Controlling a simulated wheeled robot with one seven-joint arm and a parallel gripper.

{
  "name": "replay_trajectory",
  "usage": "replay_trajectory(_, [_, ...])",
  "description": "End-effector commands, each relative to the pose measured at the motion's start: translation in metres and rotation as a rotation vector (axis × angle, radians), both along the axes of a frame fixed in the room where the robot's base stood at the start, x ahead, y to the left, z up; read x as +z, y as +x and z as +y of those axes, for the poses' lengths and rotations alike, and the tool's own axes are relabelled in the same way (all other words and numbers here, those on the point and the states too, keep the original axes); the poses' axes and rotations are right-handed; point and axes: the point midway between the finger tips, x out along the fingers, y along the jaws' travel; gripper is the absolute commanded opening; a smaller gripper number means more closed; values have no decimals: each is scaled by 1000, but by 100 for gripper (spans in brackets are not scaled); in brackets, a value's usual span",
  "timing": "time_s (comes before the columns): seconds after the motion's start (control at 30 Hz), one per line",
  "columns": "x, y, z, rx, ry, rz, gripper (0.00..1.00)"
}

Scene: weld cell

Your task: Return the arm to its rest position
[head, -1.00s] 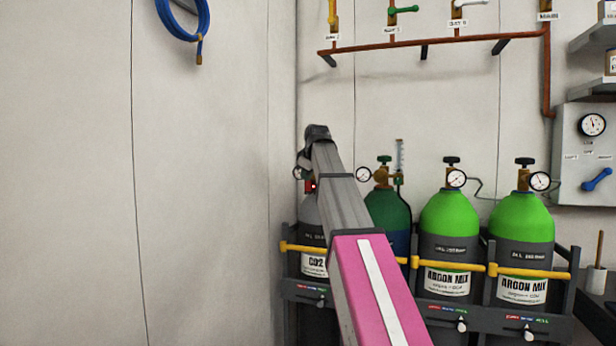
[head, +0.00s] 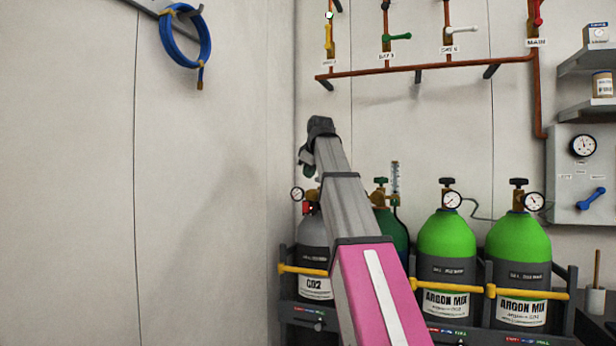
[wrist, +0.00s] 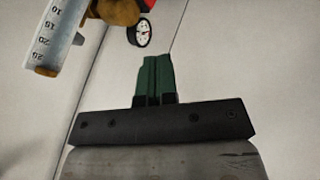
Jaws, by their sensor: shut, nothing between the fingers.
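My arm reaches forward in the head view, with its grey end in front of the gas cylinders. My gripper (head: 308,169) hangs at the far end of the arm, small and partly hidden there, near the CO2 cylinder (head: 315,288). In the wrist view my gripper's green fingers (wrist: 153,62) are together with nothing between them. A pressure gauge (wrist: 140,33) lies just beyond the fingertips in that picture, apart from them as far as I can tell.
Two green-topped argon cylinders (head: 446,236) stand right of my arm behind yellow bars. A flowmeter tube (wrist: 52,42) is at upper left in the wrist view. A copper pipe (head: 430,68) runs along the wall above. A blue hose (head: 207,45) hangs left.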

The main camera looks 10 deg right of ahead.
Motion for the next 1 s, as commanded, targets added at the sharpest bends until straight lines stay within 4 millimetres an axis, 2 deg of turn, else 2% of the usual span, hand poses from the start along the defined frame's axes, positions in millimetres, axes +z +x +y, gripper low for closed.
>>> replay_trajectory(0.33, [-1, 0, 0, -1, 1, 0, 0])
replay_trajectory(0.47, [-21, 3, 0, -14, 9, 15, 0])
replay_trajectory(0.57, [-56, 8, 0, -42, 26, 43, 0])
replay_trajectory(0.8, [-166, 17, -1, -139, 78, 133, 0])
replay_trajectory(1.0, [-255, 14, -1, -222, 116, 207, 0])
